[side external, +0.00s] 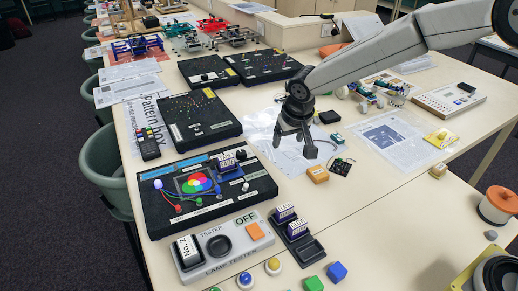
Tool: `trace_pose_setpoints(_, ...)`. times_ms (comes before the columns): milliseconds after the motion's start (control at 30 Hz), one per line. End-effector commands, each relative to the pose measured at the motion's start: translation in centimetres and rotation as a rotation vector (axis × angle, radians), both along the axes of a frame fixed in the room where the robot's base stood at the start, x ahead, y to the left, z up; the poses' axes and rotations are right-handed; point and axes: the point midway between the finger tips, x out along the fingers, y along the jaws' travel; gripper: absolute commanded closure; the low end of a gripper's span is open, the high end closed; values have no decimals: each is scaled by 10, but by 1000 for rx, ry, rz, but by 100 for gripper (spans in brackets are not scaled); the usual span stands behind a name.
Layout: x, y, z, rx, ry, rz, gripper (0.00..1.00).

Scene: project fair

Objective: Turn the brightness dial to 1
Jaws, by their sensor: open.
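My gripper (294,150) hangs open, pointing down, above the table right of the colour-mixing board. Nothing shows between its fingers. The black colour-mixing board (153,212) lies in the near left part, with overlapping coloured circles, small lamps and wires on it. A small pale knob (245,186) stands on its right side; I cannot tell whether this is the brightness dial, and no number at it is readable. My gripper is apart from the board, above and to its right. The grey lamp tester (258,252) with a round dark socket and an orange button lies in front.
Black trays with labelled blocks (284,212) lie right of the tester. A small orange-brown box (318,174) and a dark circuit piece (341,166) lie below right of my gripper. Another black board (190,141) is behind. Bare tabletop (385,200) is at the right.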

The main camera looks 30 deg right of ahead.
Motion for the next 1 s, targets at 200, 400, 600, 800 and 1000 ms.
trace_pose_setpoints(200, 39, 46, -4, -4, -36, -39, 21)
trace_pose_setpoints(400, 61, 77, -7, -3, -67, -74, 21)
trace_pose_setpoints(600, 68, 89, -7, -2, -80, -91, 21)
trace_pose_setpoints(800, 69, 89, -8, -2, -81, -92, 21)
trace_pose_setpoints(1000, 71, 88, -15, -3, -80, -92, 21)
